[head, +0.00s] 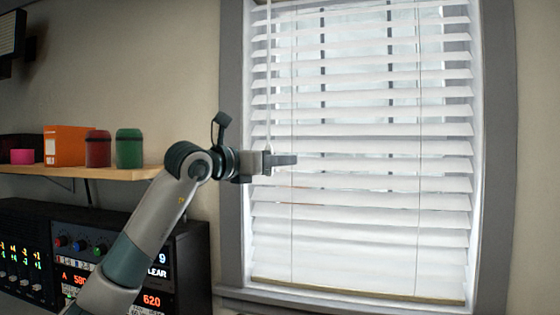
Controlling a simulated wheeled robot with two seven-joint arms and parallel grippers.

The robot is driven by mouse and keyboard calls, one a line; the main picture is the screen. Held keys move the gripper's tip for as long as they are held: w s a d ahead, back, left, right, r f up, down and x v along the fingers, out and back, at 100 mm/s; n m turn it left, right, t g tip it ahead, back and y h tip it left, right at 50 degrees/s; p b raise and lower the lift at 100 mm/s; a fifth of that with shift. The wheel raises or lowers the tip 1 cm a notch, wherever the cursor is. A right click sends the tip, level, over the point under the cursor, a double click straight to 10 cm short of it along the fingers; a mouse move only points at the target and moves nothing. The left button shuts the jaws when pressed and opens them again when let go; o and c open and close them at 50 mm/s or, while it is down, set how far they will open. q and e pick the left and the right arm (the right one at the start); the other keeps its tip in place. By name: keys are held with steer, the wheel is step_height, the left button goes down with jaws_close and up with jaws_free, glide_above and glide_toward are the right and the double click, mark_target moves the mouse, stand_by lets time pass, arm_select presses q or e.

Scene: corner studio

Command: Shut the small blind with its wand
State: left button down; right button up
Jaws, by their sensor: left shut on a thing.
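The small blind (360,200) hangs in a grey-framed window. Its white slats are tilted partway. Bright gaps and dark window bars show between the upper slats, while the lower slats look closer together. The thin pale wand (268,80) hangs down along the blind's left side. My left gripper (282,160) is shut on the wand near its lower visible end, in front of the slats. The fingers hide the part of the wand they hold. My right gripper is out of view.
A wooden shelf (90,171) on the left bears an orange box (66,146), a dark red canister (98,149), a green canister (129,149) and a pink cup (22,156). Black equipment with lit displays (190,262) stands below. The wall right of the window is bare.

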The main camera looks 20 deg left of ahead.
arm_select(q)
steer(key=shift+s+d+r+m+g+h+p, duration=0.1)
steer(key=shift+s+d+m+g+h+p, duration=0.45)
steer(key=shift+m+g+h+p, duration=1.65)
steer(key=shift+s+d+m+g+h+p, duration=0.1)
steer(key=shift+s+m+g+h+p, duration=1.1)
steer(key=shift+m+g, duration=2)
steer(key=shift+s+d+r+m+g+h+p, duration=0.1)
steer(key=shift+s+d+m+g+h+p, duration=0.25)
steer(key=shift+m+g+h+p, duration=2.45)
steer(key=n+g+y+b, duration=0.1)
steer(key=n+g+y, duration=0.1)
steer(key=y, duration=0.1)
steer(key=shift+f+g, duration=0.1)
steer(key=shift+g, duration=0.2)
steer(key=c, duration=1.7)
jaws_free()
steer(key=shift+f, duration=0.1)
steer(key=shift+o, duration=0.2)
